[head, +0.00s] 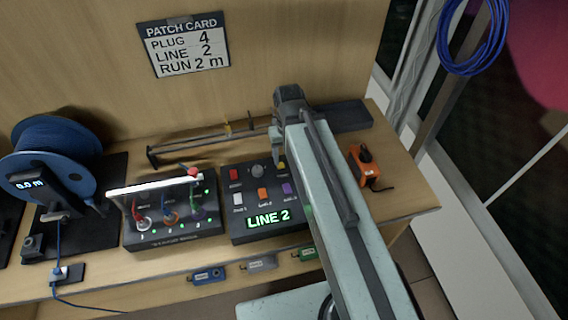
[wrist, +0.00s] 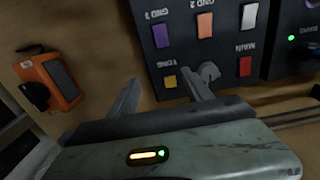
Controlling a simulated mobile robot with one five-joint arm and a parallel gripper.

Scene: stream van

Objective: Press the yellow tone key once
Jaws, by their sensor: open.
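The yellow tone key (wrist: 170,81) sits at the corner of a dark control panel (wrist: 218,55), which appears upside down in the wrist view. In the head view only a sliver of the yellow key (head: 281,164) shows beside my arm. My gripper (wrist: 159,76) is open and empty, its two fingers apart. In the wrist view the yellow key appears between the fingertips; I cannot tell the height gap or whether they touch. The panel (head: 237,207) has a green display reading LINE 2, a grey knob, and red, white, orange and purple keys.
An orange device (head: 366,165) lies right of the panel, and also shows in the wrist view (wrist: 50,82). A patch box (head: 172,236) with plugs stands left, near a blue cable reel (head: 55,150). A rail (head: 190,147) runs behind. My arm crosses the panel's right side.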

